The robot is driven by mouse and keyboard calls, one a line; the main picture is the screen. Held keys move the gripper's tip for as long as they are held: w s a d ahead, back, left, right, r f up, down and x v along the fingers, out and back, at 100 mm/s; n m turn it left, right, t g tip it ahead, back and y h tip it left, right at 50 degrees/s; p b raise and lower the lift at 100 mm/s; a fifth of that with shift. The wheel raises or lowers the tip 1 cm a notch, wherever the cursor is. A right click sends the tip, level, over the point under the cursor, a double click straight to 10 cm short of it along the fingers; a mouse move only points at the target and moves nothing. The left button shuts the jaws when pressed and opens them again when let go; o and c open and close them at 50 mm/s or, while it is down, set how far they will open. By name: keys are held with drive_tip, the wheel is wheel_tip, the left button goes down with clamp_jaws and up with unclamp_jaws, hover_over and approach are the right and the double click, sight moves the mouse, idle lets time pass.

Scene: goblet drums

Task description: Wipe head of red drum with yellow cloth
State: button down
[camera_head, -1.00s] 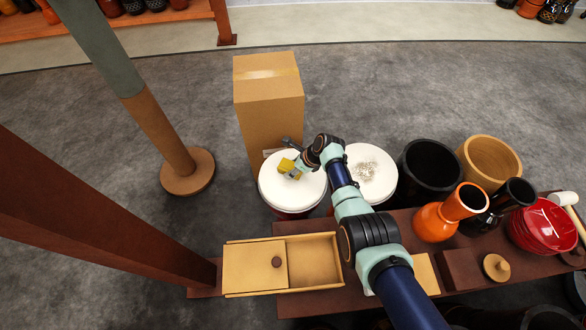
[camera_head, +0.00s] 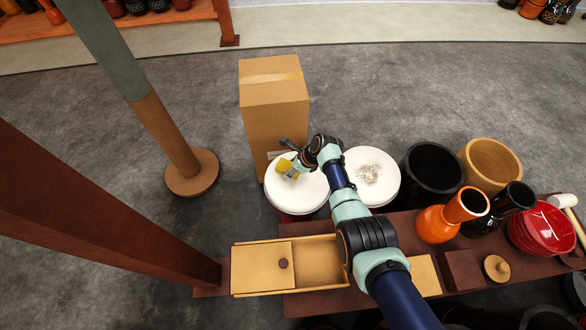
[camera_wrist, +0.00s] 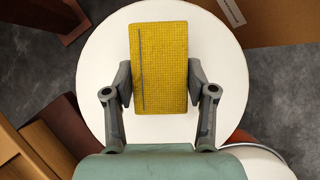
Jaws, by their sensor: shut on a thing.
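The yellow cloth (camera_wrist: 160,40) is a flat, gridded rectangle between my two fingers in the wrist view; it shows small in the head view (camera_head: 285,167). My gripper (camera_wrist: 160,80) is shut on it, over the left part of one drum's white head (camera_head: 305,193). That drum's side, just visible below the rim, is reddish. I cannot tell whether the cloth touches the head. A second white drum head (camera_head: 383,178), just right of it, carries a patch of pale grey specks (camera_head: 369,174). My arm crosses in front of both drums, and that second drum's side colour is unclear.
A tall cardboard box (camera_head: 272,125) stands close behind the left drum. Black (camera_head: 432,184) and wooden (camera_head: 491,166) drums stand to the right. The low bench holds a part-open wooden box (camera_head: 262,266), an orange goblet drum (camera_head: 437,222) and red bowls (camera_head: 540,228).

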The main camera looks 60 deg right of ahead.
sight(286, 165)
drive_tip(key=shift+s+d+r+p, duration=0.15)
drive_tip(key=shift+r+p, duration=0.2)
drive_tip(key=shift+r, duration=0.3)
wheel_tip(286, 165, up, 2)
drive_tip(key=shift+r+p, duration=0.15)
drive_tip(key=shift+p, duration=1)
drive_tip(key=shift+r+p, duration=0.95)
